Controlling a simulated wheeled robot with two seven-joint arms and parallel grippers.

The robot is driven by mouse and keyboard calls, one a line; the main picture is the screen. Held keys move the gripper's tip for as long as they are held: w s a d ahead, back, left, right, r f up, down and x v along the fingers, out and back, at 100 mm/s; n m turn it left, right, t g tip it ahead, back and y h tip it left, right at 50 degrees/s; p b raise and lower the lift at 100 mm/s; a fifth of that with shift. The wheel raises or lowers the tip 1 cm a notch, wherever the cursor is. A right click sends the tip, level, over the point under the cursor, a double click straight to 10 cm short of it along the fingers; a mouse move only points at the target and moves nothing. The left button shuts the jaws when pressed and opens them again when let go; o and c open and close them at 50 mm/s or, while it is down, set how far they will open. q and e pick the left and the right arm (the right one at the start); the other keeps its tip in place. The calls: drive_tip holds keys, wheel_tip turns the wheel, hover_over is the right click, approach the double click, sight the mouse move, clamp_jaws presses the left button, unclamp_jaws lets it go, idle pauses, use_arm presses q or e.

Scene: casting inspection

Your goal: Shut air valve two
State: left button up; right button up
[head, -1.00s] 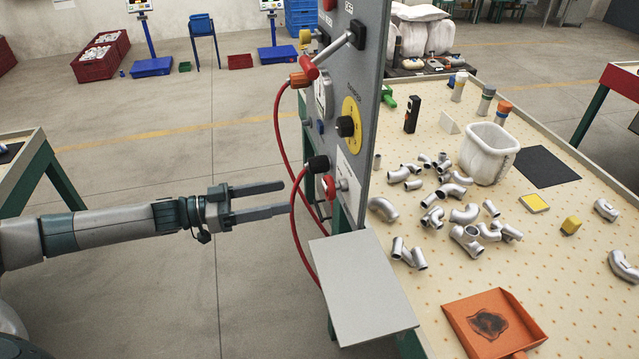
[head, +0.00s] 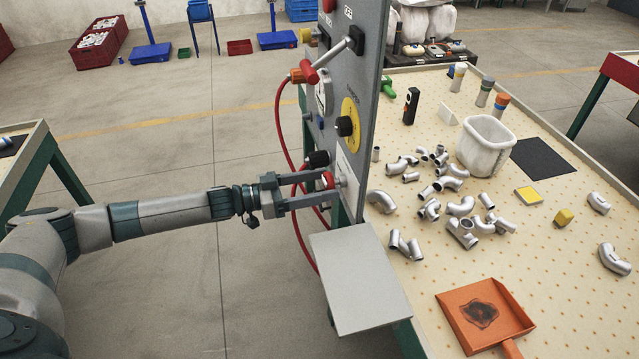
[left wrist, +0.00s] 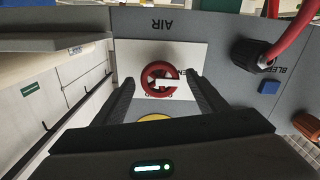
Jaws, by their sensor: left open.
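A red round valve handle (head: 327,180) sits low on the grey upright panel (head: 369,95). In the left wrist view the red handle (left wrist: 148,72) is a ring with a white mark in front of a white plate, with the upside-down word AIR on the panel. My left gripper (head: 323,187) is open, its fingers pointing at the panel, one on each side of the red handle. The left wrist view shows a gap between handle and both fingers (left wrist: 161,85). I cannot read a number on the valve. My right gripper is not in view.
A black knob (head: 318,159) with a red hose (head: 279,125) is just above the handle. A grey shelf plate (head: 355,280) juts out below. The pipe-fitting table (head: 400,335) stands right.

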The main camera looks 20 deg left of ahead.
use_arm(q)
drive_tip(key=c, duration=1)
drive_tip(key=shift+c, duration=0.2)
